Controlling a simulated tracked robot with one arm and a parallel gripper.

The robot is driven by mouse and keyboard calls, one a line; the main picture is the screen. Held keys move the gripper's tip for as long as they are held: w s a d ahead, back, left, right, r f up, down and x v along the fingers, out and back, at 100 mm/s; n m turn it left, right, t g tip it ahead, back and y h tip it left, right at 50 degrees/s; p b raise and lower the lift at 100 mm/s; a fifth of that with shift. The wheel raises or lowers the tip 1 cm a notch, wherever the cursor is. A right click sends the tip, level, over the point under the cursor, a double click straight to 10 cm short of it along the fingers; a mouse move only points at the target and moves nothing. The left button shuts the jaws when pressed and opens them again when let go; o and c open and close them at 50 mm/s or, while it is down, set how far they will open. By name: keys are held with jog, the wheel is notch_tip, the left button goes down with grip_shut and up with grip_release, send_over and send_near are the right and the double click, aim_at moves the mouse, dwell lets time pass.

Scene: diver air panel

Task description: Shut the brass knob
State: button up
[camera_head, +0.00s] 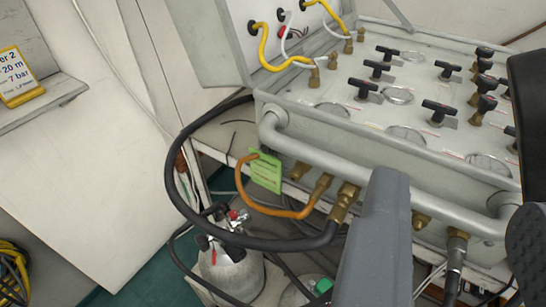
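My gripper (452,192) reaches in from the bottom right. Its grey finger and its dark finger stand wide apart, with nothing held between them. The air panel (330,125) is a pale grey box behind and beyond the fingers. Several brass fittings show on it. One brass fitting (345,196) on the front face is left of the grey finger, and another brass piece (477,117) is on the top among black T-handles. I cannot tell which brass piece is the knob. The dark finger hides part of the panel's right side.
A thick black hose (178,165) and an orange hose (262,208) loop out from the panel's front. A grey tubular rail (350,160) runs along the front edge. A gas cylinder (232,270) stands below. A yellow sign (17,75) is at the left. Teal floor shows at the bottom.

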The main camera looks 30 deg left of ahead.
jog(key=w+a+f+n+p, duration=0.2)
jog(key=w+a+f+p, duration=0.2)
jog(key=w+a+f, duration=0.95)
jog(key=n+t+h+p, duration=0.2)
jog(key=n+h, duration=0.1)
jog(key=n, duration=0.1)
send_near(293, 179)
jog(key=w, duration=0.7)
jog(key=shift+d+f, duration=0.1)
jog(key=shift+d, duration=0.05)
jog(key=shift+w+f, duration=0.15)
jog(key=shift+w, duration=0.8)
grip_shut()
